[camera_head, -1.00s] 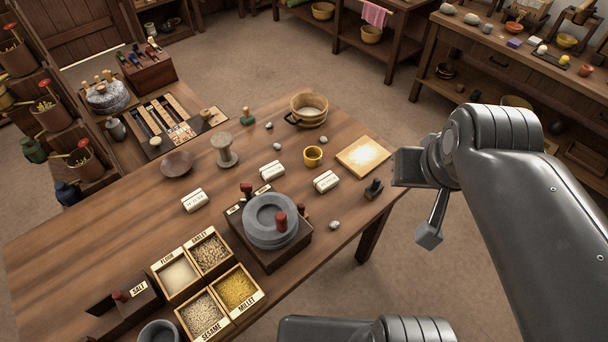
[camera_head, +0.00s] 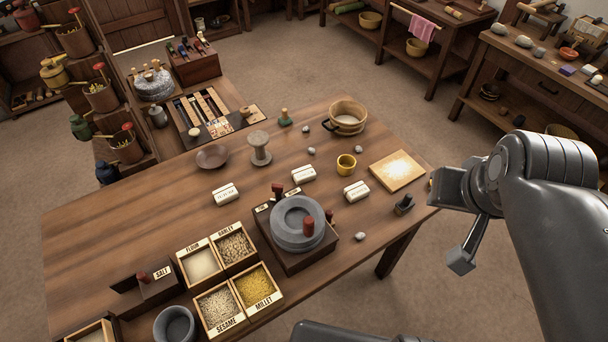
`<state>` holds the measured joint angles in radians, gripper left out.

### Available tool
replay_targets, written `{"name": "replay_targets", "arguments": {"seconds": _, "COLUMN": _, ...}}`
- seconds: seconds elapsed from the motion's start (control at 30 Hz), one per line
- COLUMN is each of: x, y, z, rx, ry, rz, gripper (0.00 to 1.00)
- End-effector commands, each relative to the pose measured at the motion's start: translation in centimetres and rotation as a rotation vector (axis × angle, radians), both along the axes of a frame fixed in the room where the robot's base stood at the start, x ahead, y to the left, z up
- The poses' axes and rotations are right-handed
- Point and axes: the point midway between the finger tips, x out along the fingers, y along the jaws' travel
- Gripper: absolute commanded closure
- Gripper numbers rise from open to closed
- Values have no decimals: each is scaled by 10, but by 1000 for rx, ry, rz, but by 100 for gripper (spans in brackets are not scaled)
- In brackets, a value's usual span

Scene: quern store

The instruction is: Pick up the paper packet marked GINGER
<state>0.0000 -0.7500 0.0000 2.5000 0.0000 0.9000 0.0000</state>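Three small white paper packets with dark lettering lie on the wooden table (camera_head: 130,220). One packet (camera_head: 225,194) lies left of the stone quern, one packet (camera_head: 303,174) lies behind it, and one packet (camera_head: 356,191) lies to its right, near the yellow cup. The lettering is too small to read, so I cannot tell which is GINGER. My gripper (camera_head: 447,226) is at the table's right end, to the right of all three packets. Its two fingers are spread wide with nothing between them.
The quern (camera_head: 296,226) stands mid-table, with grain boxes (camera_head: 233,245) in front. Bare table lies at the left.

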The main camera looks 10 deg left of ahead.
Motion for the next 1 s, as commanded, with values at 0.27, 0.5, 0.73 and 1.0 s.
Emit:
{"name": "replay_targets", "arguments": {"seconds": 0.27, "x": 0, "y": 0, "z": 0, "rx": 0, "ry": 0, "rz": 0, "gripper": 44}}
{"name": "replay_targets", "arguments": {"seconds": 0.5, "x": 0, "y": 0, "z": 0, "rx": 0, "ry": 0, "rz": 0, "gripper": 24}}
{"name": "replay_targets", "arguments": {"seconds": 0.73, "x": 0, "y": 0, "z": 0, "rx": 0, "ry": 0, "rz": 0, "gripper": 11}}
{"name": "replay_targets", "arguments": {"seconds": 1.0, "x": 7, "y": 3, "z": 2, "rx": -2, "ry": 9, "rz": 12, "gripper": 11}}
